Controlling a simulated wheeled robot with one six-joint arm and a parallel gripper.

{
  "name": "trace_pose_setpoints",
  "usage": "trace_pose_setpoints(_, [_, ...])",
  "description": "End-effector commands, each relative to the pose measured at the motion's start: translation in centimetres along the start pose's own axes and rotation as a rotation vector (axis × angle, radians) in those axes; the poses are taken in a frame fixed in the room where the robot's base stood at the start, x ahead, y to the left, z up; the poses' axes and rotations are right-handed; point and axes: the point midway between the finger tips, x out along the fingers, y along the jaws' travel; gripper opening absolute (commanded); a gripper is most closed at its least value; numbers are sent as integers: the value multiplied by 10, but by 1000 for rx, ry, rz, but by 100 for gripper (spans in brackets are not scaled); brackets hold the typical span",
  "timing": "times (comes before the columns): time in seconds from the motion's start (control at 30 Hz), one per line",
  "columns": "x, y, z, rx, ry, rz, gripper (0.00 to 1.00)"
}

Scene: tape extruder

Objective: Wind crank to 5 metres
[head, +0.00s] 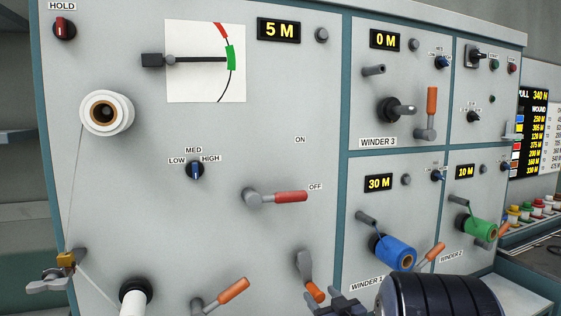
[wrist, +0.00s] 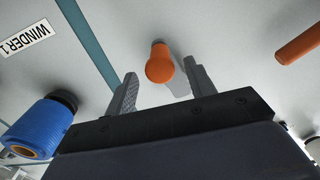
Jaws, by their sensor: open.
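A grey lever with an orange handle (head: 314,291) stands at the bottom of the large panel, handle pointing down. In the wrist view that orange handle (wrist: 160,65) shows end-on between the tips of my gripper (wrist: 160,74). My gripper is open, one finger on each side with gaps; how deep the handle sits between them I cannot tell. A second crank with an orange handle (head: 233,291) is to its left, and also shows in the wrist view (wrist: 299,42). The large panel's yellow display (head: 279,30) reads 5 M. The gauge needle (head: 200,59) points at the green mark.
A red handle (head: 290,196) sits at OFF above. A LOW/MED/HIGH knob (head: 195,170) and white spool (head: 107,112) are on the panel. Right of it, Winder 1 has a blue roll (head: 394,254) and 30 M display; Winder 3 reads 0 M. The blue roll (wrist: 36,128) flanks my gripper.

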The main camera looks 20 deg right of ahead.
Motion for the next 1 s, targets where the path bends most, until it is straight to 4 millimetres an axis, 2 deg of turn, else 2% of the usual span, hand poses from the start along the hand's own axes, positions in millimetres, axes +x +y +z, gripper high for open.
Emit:
trace_pose_setpoints(0.4, [-20, 0, 0, 0, 0, 0, 52])
trace_pose_setpoints(0.73, [-22, 0, 0, 0, -1, 0, 52])
trace_pose_setpoints(1.0, [-22, 0, 0, 0, -1, 0, 73])
